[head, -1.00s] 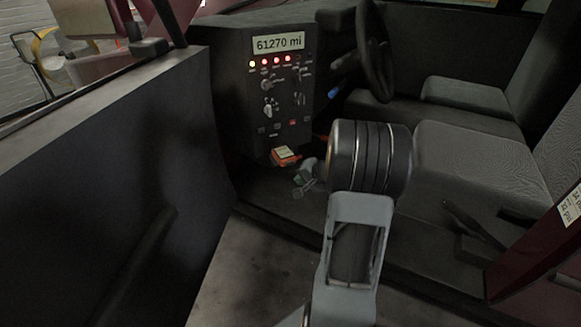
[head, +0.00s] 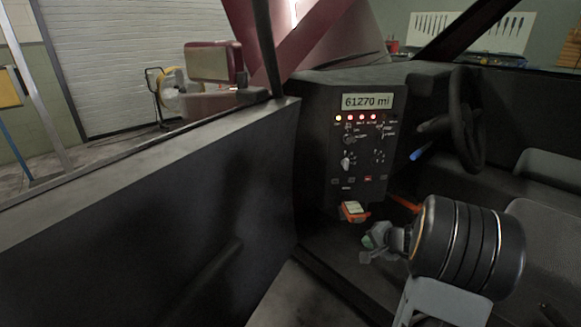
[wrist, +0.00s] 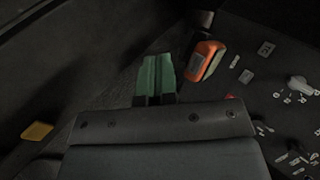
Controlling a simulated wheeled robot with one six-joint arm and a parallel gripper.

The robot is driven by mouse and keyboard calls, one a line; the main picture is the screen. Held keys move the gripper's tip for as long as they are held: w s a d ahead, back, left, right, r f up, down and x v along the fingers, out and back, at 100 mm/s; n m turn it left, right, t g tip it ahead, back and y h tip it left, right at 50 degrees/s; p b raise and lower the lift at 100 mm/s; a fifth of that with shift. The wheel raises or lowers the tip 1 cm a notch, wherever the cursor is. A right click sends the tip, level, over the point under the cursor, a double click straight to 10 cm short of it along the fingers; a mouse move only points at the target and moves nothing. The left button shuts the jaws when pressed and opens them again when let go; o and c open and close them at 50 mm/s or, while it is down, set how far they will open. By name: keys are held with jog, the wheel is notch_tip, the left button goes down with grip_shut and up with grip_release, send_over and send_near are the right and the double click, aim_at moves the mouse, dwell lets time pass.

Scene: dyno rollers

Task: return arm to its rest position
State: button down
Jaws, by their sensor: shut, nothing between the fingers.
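My gripper (head: 372,243) shows in the head view at the end of my arm, low in the car's door opening, in front of the dash panel (head: 357,160). In the wrist view my gripper (wrist: 155,77) has its two green fingers together, with nothing between them. An orange device with a pale screen (head: 354,211) is at the panel's lower edge, just above and left of the gripper. It also shows in the wrist view (wrist: 205,61), right of the fingers and apart from them.
The open car door (head: 150,220) fills the left side. The steering wheel (head: 464,115) and seats (head: 545,215) are to the right. An orange strip (head: 404,203) lies behind the gripper. A small yellow thing (wrist: 37,131) is at the wrist view's left.

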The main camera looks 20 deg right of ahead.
jog(key=s+a+r+n+g+y+p, duration=0.1)
jog(key=s+a+r+n+g+p, duration=0.15)
jog(key=a+r+p, duration=0.65)
jog(key=s+a+r+n+g+y+p, duration=0.15)
jog(key=a+r+n+p, duration=0.4)
jog(key=r, duration=0.55)
jog(key=s+a+r+n+g+h+p, duration=0.1)
jog(key=s+a+r+n+h+p, duration=0.1)
jog(key=s+a+r+p, duration=0.2)
jog(key=s+a+r+n+h+p, duration=0.2)
jog(key=s+r+p, duration=0.5)
jog(key=r+p, duration=0.5)
notch_tip(320, 180, up, 3)
jog(key=shift+s+a+r+n+g+h, duration=0.1)
jog(key=shift+s+a+n+g+h, duration=0.25)
jog(key=shift+a+h, duration=0.55)
jog(key=shift+a+y, duration=0.15)
jog(key=shift+y, duration=0.1)
